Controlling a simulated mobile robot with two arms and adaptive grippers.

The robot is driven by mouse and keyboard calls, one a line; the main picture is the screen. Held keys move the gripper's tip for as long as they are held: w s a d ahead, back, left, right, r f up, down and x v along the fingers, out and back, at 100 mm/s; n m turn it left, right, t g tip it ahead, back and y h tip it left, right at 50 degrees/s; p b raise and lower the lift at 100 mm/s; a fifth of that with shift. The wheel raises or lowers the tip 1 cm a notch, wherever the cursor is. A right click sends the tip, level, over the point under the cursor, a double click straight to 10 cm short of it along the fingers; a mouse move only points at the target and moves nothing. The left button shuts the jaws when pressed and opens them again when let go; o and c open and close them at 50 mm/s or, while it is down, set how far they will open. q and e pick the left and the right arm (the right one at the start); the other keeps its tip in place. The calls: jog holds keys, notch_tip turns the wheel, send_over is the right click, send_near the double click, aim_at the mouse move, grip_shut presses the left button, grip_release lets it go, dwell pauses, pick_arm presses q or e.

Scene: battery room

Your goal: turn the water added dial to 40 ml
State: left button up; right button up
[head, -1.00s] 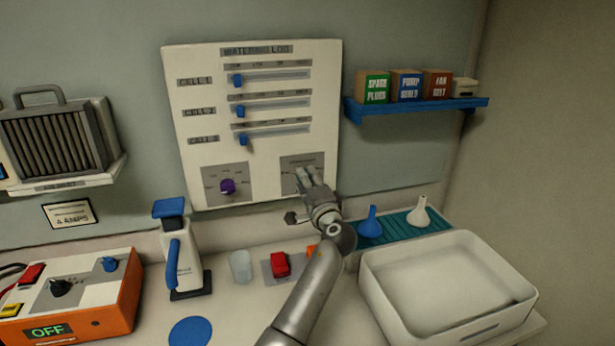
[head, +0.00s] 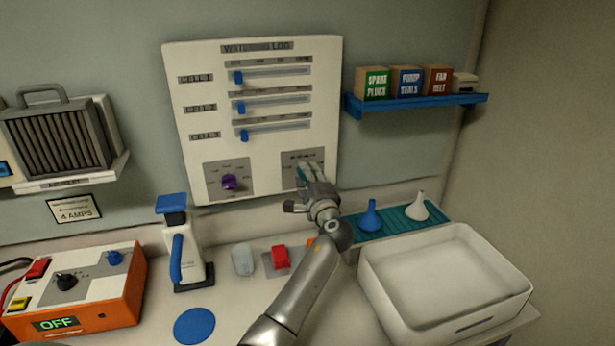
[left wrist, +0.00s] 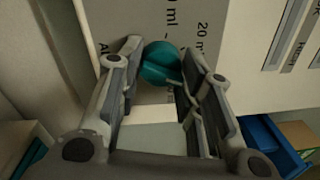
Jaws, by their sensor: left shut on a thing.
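The watering log board (head: 215,60) hangs on the wall. Its lower right grey panel (head: 288,180) carries a teal dial, which shows in the left wrist view (left wrist: 160,62). Part of the scale shows beside it, with "20 m" readable and another label ending in "0 ml". My left gripper (head: 308,172) is at this panel, its fingers on both sides of the dial and shut on it. In the head view the gripper hides the dial. I cannot read which mark the dial points to. My right gripper is not in view.
A purple dial (head: 229,182) sits on the lower left panel, below several blue sliders. A blue shelf (head: 420,103) juts out at right.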

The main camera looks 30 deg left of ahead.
pick_arm(q)
jog(key=shift+r, duration=0.1)
jog(key=o, duration=1)
jog(key=shift+o, duration=0.2)
jog(key=shift+w, duration=0.1)
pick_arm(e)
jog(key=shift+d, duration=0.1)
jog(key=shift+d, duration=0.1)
pick_arm(q)
jog(key=v, duration=1.2)
